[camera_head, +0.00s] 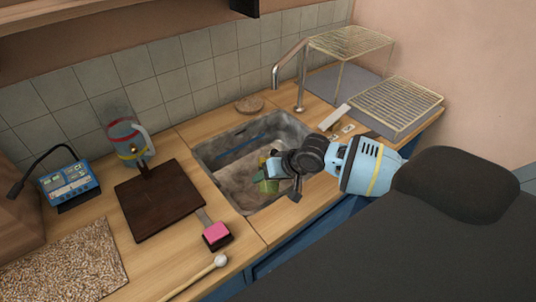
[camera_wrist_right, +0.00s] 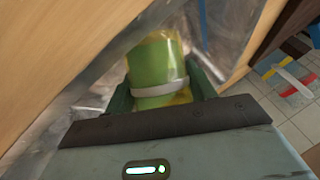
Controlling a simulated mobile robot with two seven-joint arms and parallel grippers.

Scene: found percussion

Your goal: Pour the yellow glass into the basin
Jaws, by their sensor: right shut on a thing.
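The yellow glass (camera_wrist_right: 155,62) shows in the right wrist view between my two fingers. It has a yellow rim, a green lower part and a pale band around it. In the head view the glass (camera_head: 265,186) is a small green-yellow shape, partly hidden by my gripper, over the basin. My right gripper (camera_head: 279,172) is shut on the glass at the right part of the basin. The basin (camera_head: 222,172) is a grey metal sink set in the wooden counter. I cannot tell how far the glass is tilted or what is in it. My left gripper is not in view.
Left of the basin are a dark board (camera_head: 155,205), a jug with coloured bands (camera_head: 128,140), a blue box (camera_head: 70,185) and a pink block (camera_head: 215,233). A tap (camera_head: 300,85) stands behind it. Wire racks (camera_head: 395,103) stand at the right.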

